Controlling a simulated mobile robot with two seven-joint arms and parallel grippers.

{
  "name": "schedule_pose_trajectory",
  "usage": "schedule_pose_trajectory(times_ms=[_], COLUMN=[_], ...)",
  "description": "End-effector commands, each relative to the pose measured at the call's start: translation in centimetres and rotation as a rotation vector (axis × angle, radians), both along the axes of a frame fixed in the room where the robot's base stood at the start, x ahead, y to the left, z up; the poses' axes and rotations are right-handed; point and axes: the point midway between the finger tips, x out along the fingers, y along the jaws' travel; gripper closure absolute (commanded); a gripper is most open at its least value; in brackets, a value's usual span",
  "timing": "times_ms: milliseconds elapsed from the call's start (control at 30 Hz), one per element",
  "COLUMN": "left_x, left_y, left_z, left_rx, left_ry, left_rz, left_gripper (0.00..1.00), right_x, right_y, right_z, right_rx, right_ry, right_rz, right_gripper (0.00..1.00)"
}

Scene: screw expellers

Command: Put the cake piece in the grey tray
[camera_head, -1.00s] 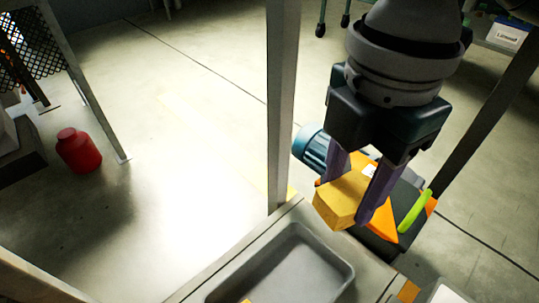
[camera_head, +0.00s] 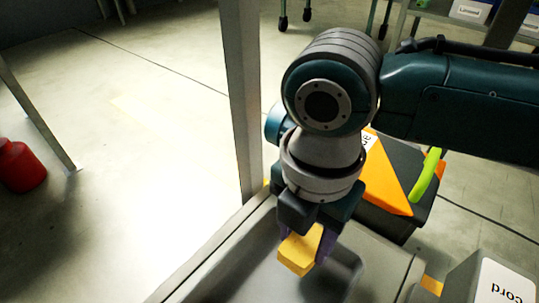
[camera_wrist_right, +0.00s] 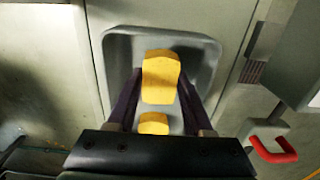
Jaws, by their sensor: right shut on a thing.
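My right gripper (camera_head: 306,245) is shut on a yellow cake piece (camera_head: 298,252) and holds it above the grey tray (camera_head: 235,272). The held piece (camera_wrist_right: 161,77) shows between the purple fingers in the right wrist view, with the tray (camera_wrist_right: 205,75) behind it. A second yellow piece (camera_wrist_right: 153,123) is lower in that view and appears to lie in the tray. The gap between the held piece and the tray floor is hard to judge. My left gripper is not in view.
A metal post (camera_head: 240,100) stands close to the left of my right arm. A grey box marked "cord" (camera_head: 490,280) stands to the right. A red container (camera_head: 18,165) is on the floor at far left.

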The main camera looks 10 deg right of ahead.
Motion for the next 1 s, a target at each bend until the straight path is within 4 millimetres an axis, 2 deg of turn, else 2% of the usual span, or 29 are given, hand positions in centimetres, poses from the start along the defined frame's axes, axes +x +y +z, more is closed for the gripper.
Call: schedule_pose_trajectory(times_ms=[167, 333, 733, 767, 1000], left_x=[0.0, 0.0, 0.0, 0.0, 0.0], left_y=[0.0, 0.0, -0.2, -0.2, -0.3], left_z=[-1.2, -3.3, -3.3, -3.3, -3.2], left_rx=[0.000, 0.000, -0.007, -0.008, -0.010], left_ry=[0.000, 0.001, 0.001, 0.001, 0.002], left_rz=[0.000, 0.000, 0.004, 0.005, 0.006], left_gripper=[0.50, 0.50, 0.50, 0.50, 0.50], right_x=[0.0, 0.0, 0.0, 0.0, 0.0], right_y=[0.0, 0.0, 0.0, 0.0, 0.0], right_z=[-1.7, -4.6, -4.9, -4.9, -4.8], right_rx=[0.001, 0.000, 0.000, 0.000, 0.000], right_ry=[0.001, 0.001, 0.000, 0.000, 0.000], right_rz=[0.000, 0.000, 0.000, 0.000, 0.000], right_gripper=[1.00, 1.00, 1.00, 0.48, 0.21])
